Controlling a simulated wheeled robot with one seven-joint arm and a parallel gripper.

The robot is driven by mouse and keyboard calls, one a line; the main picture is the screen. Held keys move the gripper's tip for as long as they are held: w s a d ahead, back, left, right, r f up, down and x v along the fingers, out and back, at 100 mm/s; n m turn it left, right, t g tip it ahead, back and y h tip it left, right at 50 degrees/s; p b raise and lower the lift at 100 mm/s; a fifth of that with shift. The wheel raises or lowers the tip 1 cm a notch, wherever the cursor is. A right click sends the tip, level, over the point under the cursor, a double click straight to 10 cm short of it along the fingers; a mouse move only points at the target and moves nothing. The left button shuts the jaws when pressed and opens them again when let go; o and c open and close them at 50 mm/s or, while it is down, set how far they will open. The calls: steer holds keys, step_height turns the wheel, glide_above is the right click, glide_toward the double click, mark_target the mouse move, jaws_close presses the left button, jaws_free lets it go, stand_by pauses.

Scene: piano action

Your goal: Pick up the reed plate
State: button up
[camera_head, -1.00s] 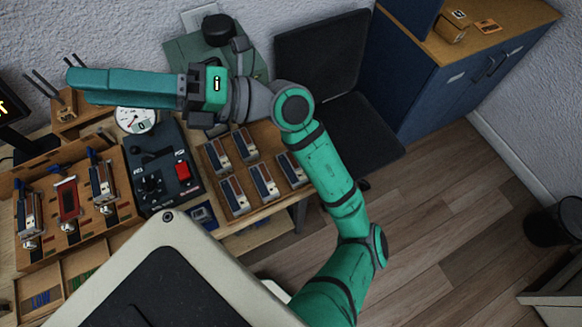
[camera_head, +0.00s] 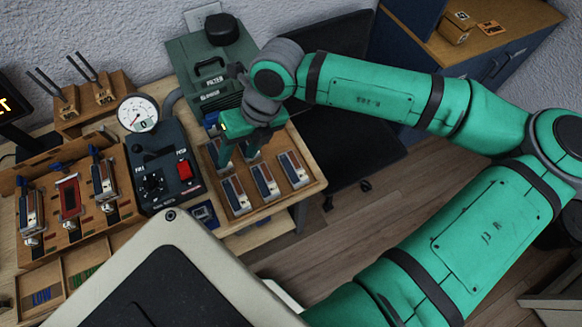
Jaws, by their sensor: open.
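Several reed plates lie in the wooden tray (camera_head: 311,194) right of the control box. They are small grey plates with red and blue parts, such as the front right plate (camera_head: 266,180) and the far right plate (camera_head: 292,167). My gripper (camera_head: 241,160) points down over the tray's back left part, open, with its fingers apart. It partly hides the back plates. I cannot tell whether a plate lies between the fingers. More plate-like pieces, such as a grey one (camera_head: 104,181), stand in the wooden rack (camera_head: 84,238) at left.
The dark control box (camera_head: 160,175) with a red switch and a round gauge (camera_head: 138,113) stand left of the tray. A green filter box (camera_head: 208,75) is behind. Tuning forks (camera_head: 80,71) stand back left. A dark chair (camera_head: 345,150) is right of the table.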

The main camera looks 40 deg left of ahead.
steer(key=w+d+f+m+t+h, duration=0.1)
steer(key=w+d+f+t+h, duration=0.2)
steer(key=w+d, duration=0.55)
glide_above(293, 168)
step_height(293, 168, down, 3)
steer(key=shift+s+f+t, duration=0.1)
steer(key=shift+s+t, duration=0.05)
steer(key=shift+t, duration=0.15)
steer(key=shift+w+f, duration=0.2)
steer(key=shift+f, duration=2.9)
steer(key=shift+c, duration=0.2)
steer(key=c, duration=0.8)
